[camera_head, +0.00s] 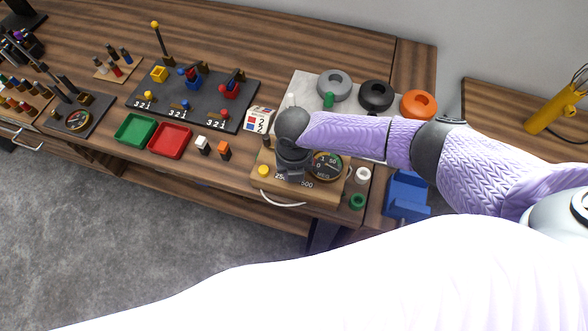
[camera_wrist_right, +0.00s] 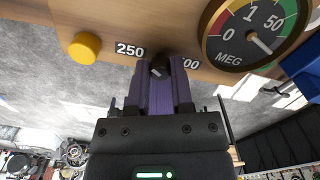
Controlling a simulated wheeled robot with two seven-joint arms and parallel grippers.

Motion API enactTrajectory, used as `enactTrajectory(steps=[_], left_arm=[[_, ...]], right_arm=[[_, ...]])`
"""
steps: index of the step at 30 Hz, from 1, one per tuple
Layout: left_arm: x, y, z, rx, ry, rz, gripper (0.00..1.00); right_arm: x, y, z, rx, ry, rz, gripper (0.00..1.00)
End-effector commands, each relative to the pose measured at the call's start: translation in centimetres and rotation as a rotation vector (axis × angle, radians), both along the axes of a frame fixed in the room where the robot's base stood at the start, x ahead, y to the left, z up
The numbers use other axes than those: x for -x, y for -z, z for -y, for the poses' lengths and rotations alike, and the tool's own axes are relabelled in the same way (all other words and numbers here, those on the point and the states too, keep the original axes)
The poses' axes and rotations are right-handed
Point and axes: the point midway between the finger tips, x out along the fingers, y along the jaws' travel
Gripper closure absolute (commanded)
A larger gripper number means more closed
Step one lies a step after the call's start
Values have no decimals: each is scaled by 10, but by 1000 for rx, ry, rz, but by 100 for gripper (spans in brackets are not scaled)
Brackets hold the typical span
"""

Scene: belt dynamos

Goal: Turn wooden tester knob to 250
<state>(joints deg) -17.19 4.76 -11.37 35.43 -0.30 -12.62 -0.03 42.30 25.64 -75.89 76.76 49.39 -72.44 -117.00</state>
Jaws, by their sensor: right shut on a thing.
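The wooden tester (camera_head: 325,192) stands at the front edge of the bench, with a round gauge (camera_head: 328,165), a yellow button (camera_head: 264,170) and labels 250 and 500. In the right wrist view, the 250 label (camera_wrist_right: 130,50) is left of the fingertips and the 500 label is partly hidden at their right. My right gripper (camera_wrist_right: 160,72) is shut on the dark knob (camera_wrist_right: 159,66), of which only a small part with a light mark shows between the fingers. The gauge needle (camera_wrist_right: 262,46) points to the lower right. My left gripper is not in view.
Green (camera_head: 137,130) and red (camera_head: 170,140) trays are to the left. White (camera_head: 362,175) and green (camera_head: 357,201) small rings sit right of the tester.

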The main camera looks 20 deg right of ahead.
Motion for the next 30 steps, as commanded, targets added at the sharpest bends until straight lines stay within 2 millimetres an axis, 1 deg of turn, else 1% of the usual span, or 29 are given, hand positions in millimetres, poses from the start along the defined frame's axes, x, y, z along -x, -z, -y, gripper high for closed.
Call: enactTrajectory(steps=[8,18,19,20,21,23,24,30], left_arm=[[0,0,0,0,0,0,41],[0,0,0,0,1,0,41],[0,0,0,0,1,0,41],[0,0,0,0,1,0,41],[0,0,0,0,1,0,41],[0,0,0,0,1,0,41],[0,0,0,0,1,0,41],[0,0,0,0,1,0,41]], right_arm=[[0,-1,-1,-2,-35,0,100],[0,-1,0,-1,-35,0,100],[0,-1,0,-1,-35,0,66],[0,-1,0,-1,-35,0,60],[0,0,0,-1,-35,0,51],[0,0,0,-1,-35,0,38],[0,0,0,-1,-35,0,37],[0,0,0,0,-34,0,37]])
